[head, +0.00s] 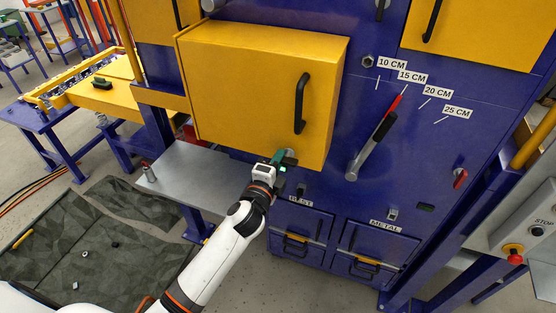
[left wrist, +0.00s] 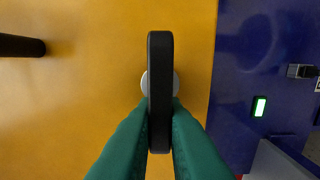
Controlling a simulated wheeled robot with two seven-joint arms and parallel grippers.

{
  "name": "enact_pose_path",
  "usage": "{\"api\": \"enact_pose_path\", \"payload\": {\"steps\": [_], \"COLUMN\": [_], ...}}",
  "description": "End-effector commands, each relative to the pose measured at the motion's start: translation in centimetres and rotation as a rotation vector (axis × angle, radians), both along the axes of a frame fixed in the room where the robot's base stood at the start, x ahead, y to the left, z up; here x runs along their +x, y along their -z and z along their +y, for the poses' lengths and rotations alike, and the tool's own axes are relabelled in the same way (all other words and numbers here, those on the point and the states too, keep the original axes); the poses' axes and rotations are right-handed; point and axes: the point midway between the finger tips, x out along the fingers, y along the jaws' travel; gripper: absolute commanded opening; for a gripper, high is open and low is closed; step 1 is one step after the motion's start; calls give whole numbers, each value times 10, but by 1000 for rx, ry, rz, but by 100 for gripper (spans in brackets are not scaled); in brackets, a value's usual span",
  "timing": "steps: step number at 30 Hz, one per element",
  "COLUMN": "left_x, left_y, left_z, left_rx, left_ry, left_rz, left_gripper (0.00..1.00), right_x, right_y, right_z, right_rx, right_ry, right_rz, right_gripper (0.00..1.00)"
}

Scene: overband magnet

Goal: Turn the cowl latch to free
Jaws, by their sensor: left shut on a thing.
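The yellow cowl (head: 255,85) is a box on the blue machine front, with a black bar handle (head: 301,104) on its face. The cowl latch (left wrist: 160,85) is a black lever on a round pale boss, low on the cowl's right part. In the left wrist view the lever stands upright along the picture. My left gripper (head: 282,160) is at the cowl's lower edge, its green fingers (left wrist: 153,135) shut on the lower part of the lever. In the head view the gripper mostly hides the latch. My right gripper is not in view.
A grey lever with a red tip (head: 377,135) stands right of the cowl beside the height labels. Two drawers (head: 300,232) lie below. A grey shelf (head: 185,180) is at left, and a red stop button (head: 515,257) at far right. A green light (left wrist: 259,106) shows beside the cowl.

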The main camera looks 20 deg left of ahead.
Motion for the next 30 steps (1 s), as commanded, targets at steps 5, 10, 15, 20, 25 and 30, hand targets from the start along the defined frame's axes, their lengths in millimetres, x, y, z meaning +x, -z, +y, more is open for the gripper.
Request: {"api": "enact_pose_path", "payload": {"steps": [5,10,15,20,25,30], "left_x": [0,0,0,0,-11,-43], "left_y": [1,1,1,0,2,5], "left_z": [0,0,0,0,0,1], "left_rx": [-5,-5,-3,-3,-2,-2], "left_ry": [0,0,0,0,1,1], "left_rz": [2,3,2,1,1,3], "left_gripper": [0,19,33,33,33,33], "right_x": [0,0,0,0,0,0], "right_y": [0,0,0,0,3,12], "right_z": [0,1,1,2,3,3], "right_rx": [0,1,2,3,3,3], "right_ry": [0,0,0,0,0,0], "right_rz": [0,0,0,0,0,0], "right_gripper": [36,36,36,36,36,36]}}
